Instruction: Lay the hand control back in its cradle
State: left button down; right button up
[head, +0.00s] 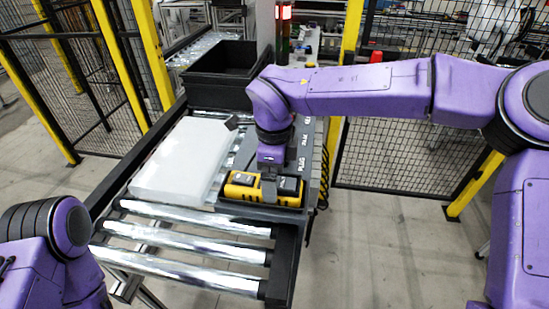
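The yellow and black hand control (241,191) lies near the right side of the roller conveyor, in or just above a dark holder (262,211) whose front edge shows below it. I cannot tell if it is fully seated. My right gripper (269,186) points straight down at the middle of the hand control, with dark fingers against it. The far finger is hidden, so its grip is unclear. My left arm shows at the lower left, with its gripper out of view.
A white slab (181,158) lies on the conveyor left of the hand control. A black bin (218,72) stands behind. Bare rollers (185,248) are in front. A dark panel with white lettering (303,160) runs along the right. Yellow-post mesh fences (130,70) stand around.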

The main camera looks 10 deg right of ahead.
notch_tip(320, 180, up, 10)
jog(key=shift+r, duration=0.15)
